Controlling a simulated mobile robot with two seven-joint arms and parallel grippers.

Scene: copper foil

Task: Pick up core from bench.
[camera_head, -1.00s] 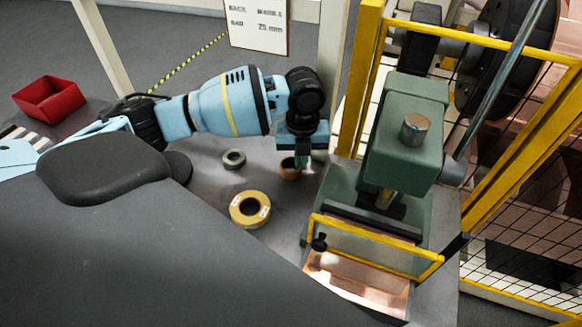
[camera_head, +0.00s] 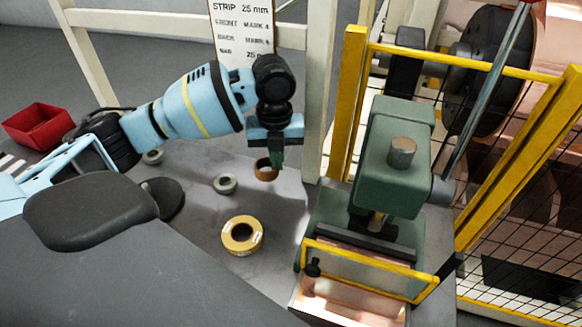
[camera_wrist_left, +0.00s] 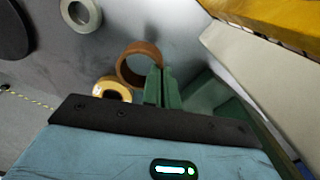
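The core is a brown ring (camera_head: 266,170), in the head view beside my left gripper's fingertips. My left gripper (camera_head: 278,158) is shut on the core's wall and holds it above the grey bench (camera_head: 290,205). In the left wrist view the green fingers (camera_wrist_left: 160,86) are close together on the right side of the core (camera_wrist_left: 137,52), whose round opening faces the camera. The exact contact is partly hidden by the fingers. My right gripper is not in view.
A yellow tape roll (camera_head: 242,235) and a grey ring (camera_head: 225,185) lie on the bench. Another grey ring (camera_head: 153,156) is farther left. A green press (camera_head: 395,160) with a yellow guard (camera_head: 368,268) stands right. A red bin (camera_head: 38,125) is at far left.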

